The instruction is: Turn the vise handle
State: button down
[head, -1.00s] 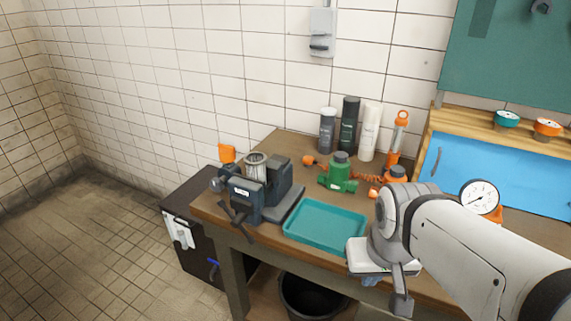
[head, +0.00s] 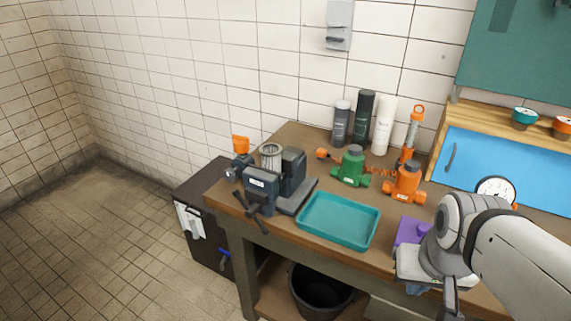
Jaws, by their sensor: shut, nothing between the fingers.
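The dark grey vise (head: 289,168) stands on the left front corner of the workbench. Its handle (head: 252,211), a dark bar set aslant, sticks out at the front left of the vise, over the bench edge. A ribbed metal cylinder (head: 271,156) stands upright at the vise's jaws; whether it is clamped I cannot tell. My gripper (head: 449,303) is low at the right, by the bench's front edge, partly hidden by my wrist. It is shut and empty, well to the right of the handle and apart from it.
A teal tray (head: 340,240) lies between vise and arm. Behind it are green (head: 351,167) and orange (head: 405,184) valves and several bottles. A purple object (head: 410,231) lies beside my wrist. A black bucket (head: 318,294) sits below. The floor left is free.

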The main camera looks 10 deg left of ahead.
aim_at(251, 212)
jog(key=k, duration=1)
jog(key=z, duration=0.85)
jog(key=i, duration=0.1)
jog(key=z, duration=3.85)
jog(key=k, duration=0.95)
jog(key=u, duration=5.9)
